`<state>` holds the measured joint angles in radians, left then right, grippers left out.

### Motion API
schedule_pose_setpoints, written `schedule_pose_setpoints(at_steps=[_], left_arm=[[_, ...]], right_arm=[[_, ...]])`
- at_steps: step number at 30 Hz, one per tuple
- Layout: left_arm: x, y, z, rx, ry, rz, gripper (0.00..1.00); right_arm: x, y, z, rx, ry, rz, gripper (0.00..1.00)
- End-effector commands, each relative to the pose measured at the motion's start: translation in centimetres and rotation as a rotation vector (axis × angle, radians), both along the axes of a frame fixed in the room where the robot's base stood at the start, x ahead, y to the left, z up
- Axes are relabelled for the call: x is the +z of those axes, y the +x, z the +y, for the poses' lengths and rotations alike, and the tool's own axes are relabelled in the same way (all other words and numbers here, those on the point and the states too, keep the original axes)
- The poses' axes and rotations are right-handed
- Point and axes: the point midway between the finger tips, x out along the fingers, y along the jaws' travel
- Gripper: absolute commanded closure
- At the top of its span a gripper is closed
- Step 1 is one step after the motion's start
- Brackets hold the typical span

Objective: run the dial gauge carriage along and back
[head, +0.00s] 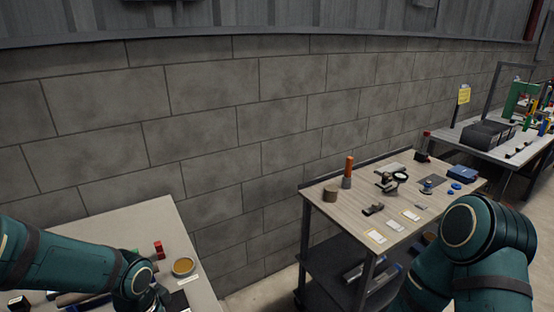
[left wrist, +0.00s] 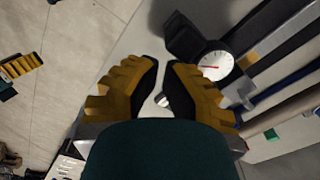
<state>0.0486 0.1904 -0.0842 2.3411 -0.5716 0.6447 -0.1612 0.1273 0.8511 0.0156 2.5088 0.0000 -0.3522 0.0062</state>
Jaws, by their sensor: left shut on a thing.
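The dial gauge (left wrist: 215,66), with a round white face and a red needle, shows in the left wrist view just right of my left fingertips. It sits beside a black block (left wrist: 183,36), seemingly part of its carriage, at the end of long dark parallel bars (left wrist: 285,45). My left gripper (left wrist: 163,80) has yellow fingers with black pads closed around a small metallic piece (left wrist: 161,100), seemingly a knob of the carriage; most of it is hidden. In the head view my left gripper (head: 157,299) is low over the left table. My right gripper is out of view.
The left table (head: 125,222) carries a round tan dish (head: 183,266) and red blocks (head: 159,250); its far part is bare. A wooden-topped cart (head: 335,212) with small tools stands to the right. A crowded bench (head: 460,135) stands farther right, against the block wall (head: 200,90).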

Motion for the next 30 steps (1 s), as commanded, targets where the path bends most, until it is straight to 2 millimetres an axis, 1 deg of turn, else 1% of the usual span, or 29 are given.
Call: schedule_pose_setpoints(at_steps=[30], left_arm=[[-0.1,-1.8,2.8,0.003,0.0,0.004,1.0]], right_arm=[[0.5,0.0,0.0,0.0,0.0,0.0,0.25]])
